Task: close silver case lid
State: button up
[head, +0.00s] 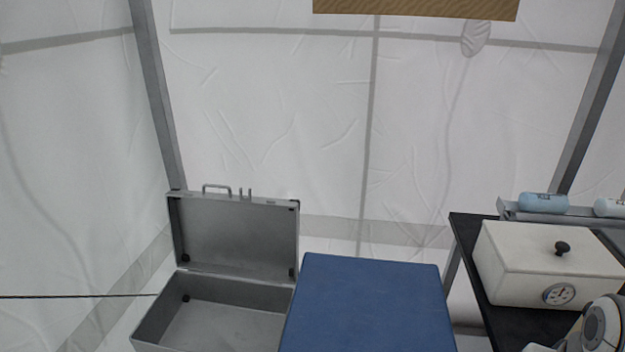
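The silver case (283,298) stands open at the lower left in the head view, and what shows of its inside looks empty. Its lid (236,237) is raised upright at the back, with a handle (216,188) and latches on its top edge. The front of the case is cut off by the bottom of the picture. My gripper is not in view; only a grey and white rounded part of what looks like my arm shows at the lower right, far from the case.
A blue padded surface (369,305) lies right beside the case. A black table (466,240) at the right holds a white box (543,262) with a black knob and a dial. Light blue rolls (543,203) lie behind it. A thin dark cord (75,296) runs left of the case. White tent walls enclose everything.

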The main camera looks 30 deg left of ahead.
aim_at(242, 236)
jog(key=z, duration=1.4)
jog(key=k, duration=1.8)
jog(key=u, duration=1.15)
